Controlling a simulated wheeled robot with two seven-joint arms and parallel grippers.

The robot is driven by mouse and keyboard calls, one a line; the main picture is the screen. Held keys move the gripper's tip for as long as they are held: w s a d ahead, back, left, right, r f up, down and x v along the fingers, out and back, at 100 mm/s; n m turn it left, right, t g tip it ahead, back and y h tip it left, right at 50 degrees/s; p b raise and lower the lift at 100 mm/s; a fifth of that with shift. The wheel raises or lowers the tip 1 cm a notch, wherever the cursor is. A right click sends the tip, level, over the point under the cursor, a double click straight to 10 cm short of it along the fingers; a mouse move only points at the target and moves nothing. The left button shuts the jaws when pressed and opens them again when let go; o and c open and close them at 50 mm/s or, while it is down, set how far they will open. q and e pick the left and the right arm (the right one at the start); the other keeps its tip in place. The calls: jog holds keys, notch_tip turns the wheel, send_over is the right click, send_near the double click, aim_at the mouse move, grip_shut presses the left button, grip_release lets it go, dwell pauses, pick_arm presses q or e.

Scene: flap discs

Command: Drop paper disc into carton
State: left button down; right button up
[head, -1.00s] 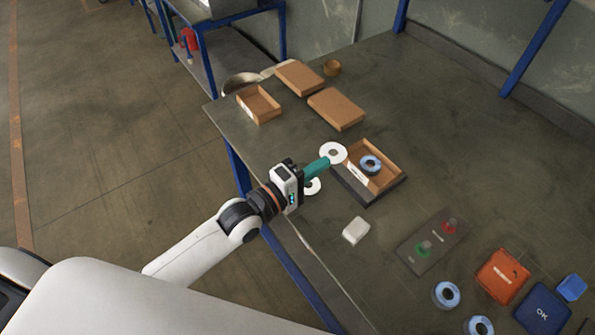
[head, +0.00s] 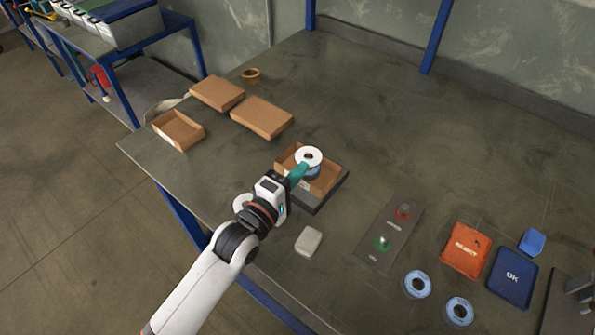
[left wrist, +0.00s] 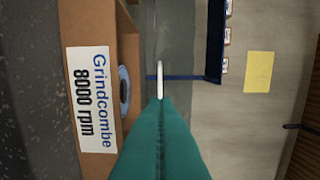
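My left gripper (head: 302,170), with teal fingers, is shut on a white paper disc (head: 299,153). In the head view the disc overlaps the open brown carton (head: 285,161). In the left wrist view the disc (left wrist: 160,80) shows edge-on at the fingertips, apart from the labelled carton wall (left wrist: 110,150). A blue-rimmed disc (head: 313,173) lies inside the carton, partly hidden by the paper disc; it also shows in the left wrist view (left wrist: 124,92). My right gripper is not in view.
The carton stands on a dark base (head: 326,197). An open carton (head: 195,134), two closed boxes (head: 217,93) (head: 262,118) and a tape roll (head: 250,74) lie farther back. A pale block (head: 308,240) and a button panel (head: 391,236) lie nearer. The table's back right is clear.

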pick_arm(q)
jog(key=shift+f, duration=0.3)
jog(key=shift+f, duration=0.4)
jog(key=c, duration=2.1)
grip_release()
jog(key=o, duration=0.5)
jog(key=shift+s+f, duration=0.1)
jog(key=shift+f, duration=0.05)
jog(key=shift+f, duration=0.1)
